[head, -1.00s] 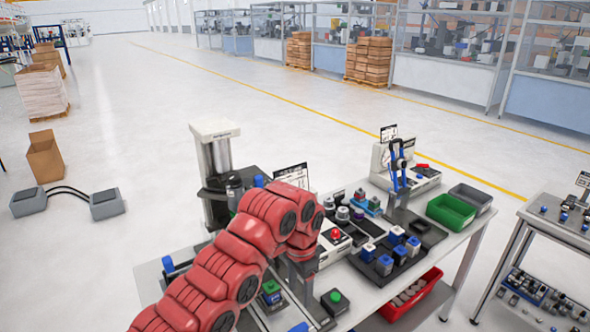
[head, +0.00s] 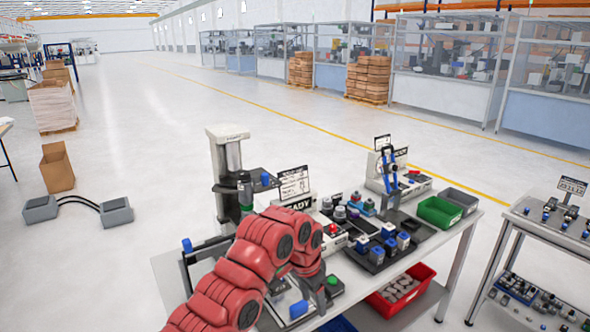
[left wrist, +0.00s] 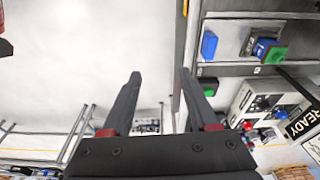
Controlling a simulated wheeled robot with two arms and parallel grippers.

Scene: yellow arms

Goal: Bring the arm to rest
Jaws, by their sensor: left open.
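My left arm, with red ribbed covers, comes in from the bottom of the head view and reaches over the workbench (head: 390,290). Its gripper (head: 312,293) is pointed down at the bench's near side, partly hidden by the arm. In the left wrist view the two dark fingers of my left gripper (left wrist: 158,78) stand wide apart with nothing between them. They point past the bench edge toward pale floor. My right gripper is in neither view.
A press (head: 230,165) stands at the bench's left. A black tray with blue-topped parts (head: 377,255) lies near the middle. Green (head: 439,212) and grey bins (head: 460,200) are at the right, a red bin (head: 402,292) below. A second table (head: 555,225) stands right. Floor left is mostly open.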

